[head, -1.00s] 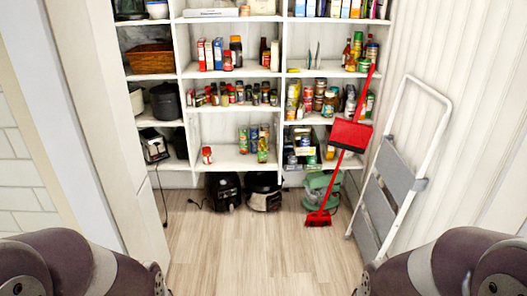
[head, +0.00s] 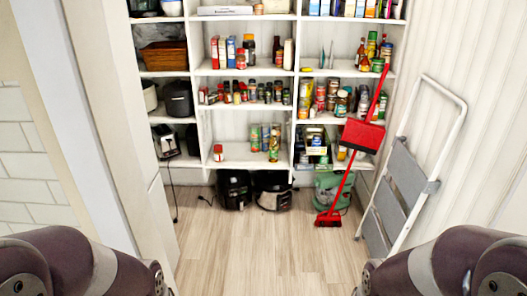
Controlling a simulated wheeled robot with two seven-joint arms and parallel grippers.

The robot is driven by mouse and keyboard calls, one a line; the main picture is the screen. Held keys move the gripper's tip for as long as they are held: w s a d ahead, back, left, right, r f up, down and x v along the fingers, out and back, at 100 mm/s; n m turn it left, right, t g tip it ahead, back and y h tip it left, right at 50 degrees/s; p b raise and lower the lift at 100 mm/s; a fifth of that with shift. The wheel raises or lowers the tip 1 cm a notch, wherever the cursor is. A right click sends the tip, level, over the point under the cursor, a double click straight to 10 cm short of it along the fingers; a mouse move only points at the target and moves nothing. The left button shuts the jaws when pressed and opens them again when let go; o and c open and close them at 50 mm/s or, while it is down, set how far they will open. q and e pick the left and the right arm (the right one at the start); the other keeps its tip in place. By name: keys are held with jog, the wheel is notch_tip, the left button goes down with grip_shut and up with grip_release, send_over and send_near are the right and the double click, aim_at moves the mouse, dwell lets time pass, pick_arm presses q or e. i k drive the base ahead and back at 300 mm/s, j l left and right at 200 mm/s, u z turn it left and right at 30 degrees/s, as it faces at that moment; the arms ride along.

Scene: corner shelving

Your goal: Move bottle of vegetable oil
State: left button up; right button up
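I cannot tell for sure which item is the bottle of vegetable oil. Several bottles (head: 361,51) stand upright at the right end of an upper shelf in the corner shelving. A dark bottle (head: 249,48) and a pale tall one (head: 288,53) stand on the middle section at the same height. Small jars and bottles (head: 240,94) fill the shelf below. Labels are too small to read. Only the upper links of my two arms show, at the lower left and lower right corners. Both grippers are out of view.
A red broom and dustpan (head: 362,136) lean in front of the right shelves. A folded step ladder (head: 408,175) leans on the right wall. The wooden floor (head: 270,255) ahead is clear.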

aim_at(273, 143)
jog(key=i+u, duration=0.15)
jog(key=i, duration=3.7)
jog(key=i+j+z, duration=0.1)
jog(key=i+z, duration=0.15)
jog(key=i, duration=0.15)
